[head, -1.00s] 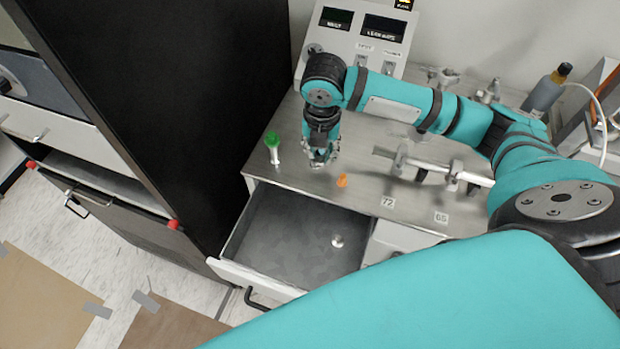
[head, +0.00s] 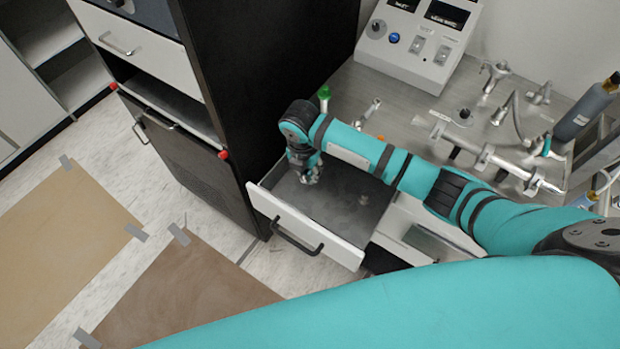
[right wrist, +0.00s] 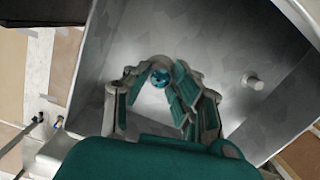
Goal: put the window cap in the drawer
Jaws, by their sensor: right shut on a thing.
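The drawer (head: 322,232) stands open below the metal bench, with a dark handle on its white front. My right gripper (head: 308,178) points down over the left part of the drawer's inside. In the right wrist view my right gripper (right wrist: 160,85) is shut on a small blue-teal round piece, apparently the window cap (right wrist: 160,77), at the fingertips. The grey drawer floor (right wrist: 235,110) shows beneath it. The cap cannot be made out in the head view. My left gripper is not in view.
A small pale knob-like piece (right wrist: 252,82) lies on the drawer floor; it also shows in the head view (head: 363,199). A green-topped piece (head: 324,92) and an orange piece (head: 380,138) are on the bench. A tall black cabinet (head: 270,80) stands close left of the drawer.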

